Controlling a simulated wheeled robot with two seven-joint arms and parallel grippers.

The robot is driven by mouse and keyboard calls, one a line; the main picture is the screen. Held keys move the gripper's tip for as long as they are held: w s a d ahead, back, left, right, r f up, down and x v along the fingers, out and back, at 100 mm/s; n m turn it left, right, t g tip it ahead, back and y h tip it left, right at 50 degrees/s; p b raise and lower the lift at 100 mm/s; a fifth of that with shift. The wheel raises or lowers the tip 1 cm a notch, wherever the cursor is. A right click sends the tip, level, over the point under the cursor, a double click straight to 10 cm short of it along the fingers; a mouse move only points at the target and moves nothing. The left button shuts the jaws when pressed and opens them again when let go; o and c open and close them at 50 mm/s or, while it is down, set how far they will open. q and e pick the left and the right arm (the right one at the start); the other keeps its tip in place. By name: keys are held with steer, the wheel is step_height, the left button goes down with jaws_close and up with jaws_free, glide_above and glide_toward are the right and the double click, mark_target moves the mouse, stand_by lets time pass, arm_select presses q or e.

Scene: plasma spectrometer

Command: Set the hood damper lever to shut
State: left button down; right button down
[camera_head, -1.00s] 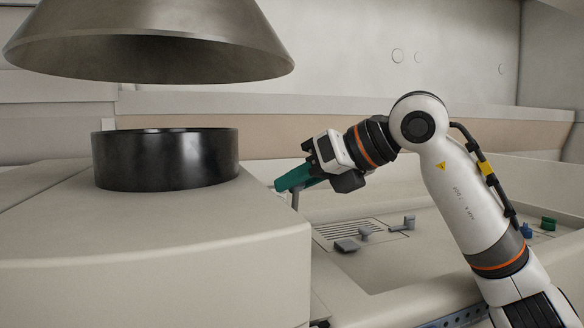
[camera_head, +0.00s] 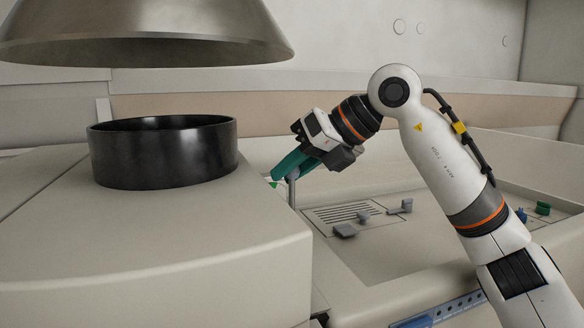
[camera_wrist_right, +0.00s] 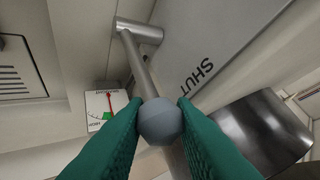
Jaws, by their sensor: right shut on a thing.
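The hood damper lever (camera_head: 292,192) is a thin grey rod at the right edge of the raised housing. In the right wrist view the lever (camera_wrist_right: 138,62) runs from a round metal pivot to a grey ball knob (camera_wrist_right: 160,121). My right gripper (camera_head: 287,168), with green fingers, is shut on the knob, one finger on each side. The word SHUT (camera_wrist_right: 197,74) is printed on the panel beside the lever. A small white dial (camera_wrist_right: 105,105) with a red needle and green mark shows beyond the left finger. My left gripper is not in view.
A black ring (camera_head: 163,155) stands on the housing under a wide metal hood (camera_head: 145,35). Right of the housing, a lower deck holds a slotted vent (camera_head: 345,212) and several small grey handles (camera_head: 345,231). Blue and green knobs (camera_head: 543,208) sit farther right.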

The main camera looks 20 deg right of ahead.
steer(key=c, duration=1.5)
jaws_free()
steer(key=shift+c, duration=0.2)
steer(key=shift+d+r, duration=0.1)
steer(key=shift+s+d+r+b, duration=0.2)
steer(key=shift+d+b, duration=0.05)
steer(key=shift+b, duration=0.1)
steer(key=b+v, duration=0.3)
steer(key=v, duration=0.8)
